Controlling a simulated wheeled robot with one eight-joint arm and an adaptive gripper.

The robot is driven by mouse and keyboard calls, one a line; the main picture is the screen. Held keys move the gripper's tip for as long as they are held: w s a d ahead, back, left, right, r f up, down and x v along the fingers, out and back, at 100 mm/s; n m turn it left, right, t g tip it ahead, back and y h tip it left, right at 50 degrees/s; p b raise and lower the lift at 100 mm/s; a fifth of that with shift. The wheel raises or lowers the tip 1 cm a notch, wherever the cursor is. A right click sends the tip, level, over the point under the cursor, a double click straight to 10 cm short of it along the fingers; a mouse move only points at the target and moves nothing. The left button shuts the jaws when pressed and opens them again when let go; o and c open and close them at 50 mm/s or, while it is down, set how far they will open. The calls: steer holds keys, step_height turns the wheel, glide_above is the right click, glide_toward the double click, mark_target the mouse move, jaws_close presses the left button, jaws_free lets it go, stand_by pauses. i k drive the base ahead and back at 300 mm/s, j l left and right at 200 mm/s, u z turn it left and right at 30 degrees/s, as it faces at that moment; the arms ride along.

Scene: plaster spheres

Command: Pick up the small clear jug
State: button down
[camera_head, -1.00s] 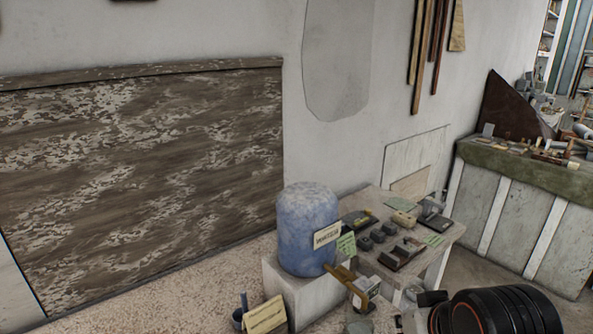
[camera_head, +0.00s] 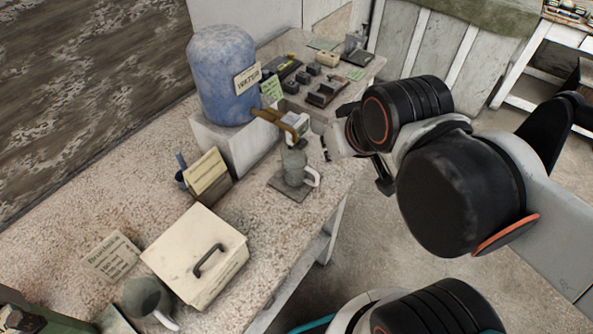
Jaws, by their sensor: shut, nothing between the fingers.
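A small grey, see-through-looking jug (camera_head: 294,167) with a pale handle on its right stands upright on a dark square mat (camera_head: 287,190), below the wooden tap of the blue water barrel. A second greyish vessel with a handle (camera_head: 146,298) stands at the table's lower left; I cannot tell for certain which is the clear jug. My gripper (camera_head: 352,160) is just right of the jug on the mat, near the table's right edge. It is shut and empty, apart from the jug, and partly hidden by my own wrist.
The blue water barrel (camera_head: 226,78) stands on a pale block (camera_head: 232,138). A lidded box (camera_head: 196,255) with a dark handle and a card holder (camera_head: 208,176) are left of the jug. A farther table holds several small blocks (camera_head: 322,95).

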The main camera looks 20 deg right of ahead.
mark_target(295, 161)
steer(key=u, duration=1.95)
steer(key=k+l+z, duration=0.1)
steer(key=z, duration=1.65)
steer(key=k+l+z, duration=0.15)
steer(key=k+l, duration=1)
